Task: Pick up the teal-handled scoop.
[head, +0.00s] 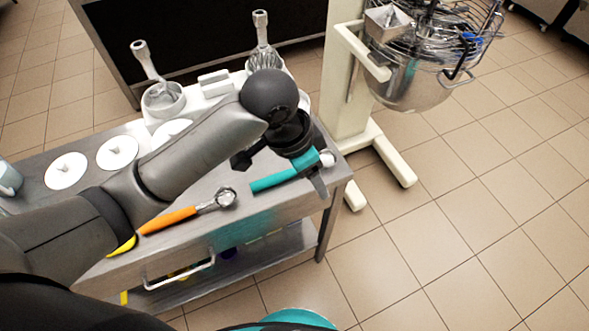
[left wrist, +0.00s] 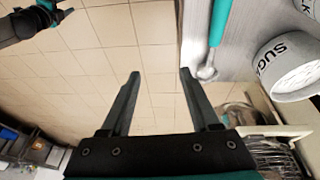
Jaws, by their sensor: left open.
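The teal-handled scoop (head: 270,181) lies on the steel cart top near its right end. In the left wrist view its teal handle (left wrist: 221,22) runs up from a small metal head beside the right-hand finger, not between the fingers. My left gripper (head: 314,181) reaches over the cart's right end, partly covering the scoop in the head view. In the left wrist view the left gripper (left wrist: 160,73) is open, with only floor visible between its fingers. A dark part with teal at the top left of that view (left wrist: 45,14) looks like my right gripper; its jaws are unclear.
An orange-handled scoop (head: 172,219) lies left of the teal one. White-lidded tubs (head: 66,171) stand behind, one marked SUGAR (left wrist: 291,70) in the wrist view. A mixer stand (head: 347,100) with bowl is behind right. Tiled floor (head: 450,210) at right is clear.

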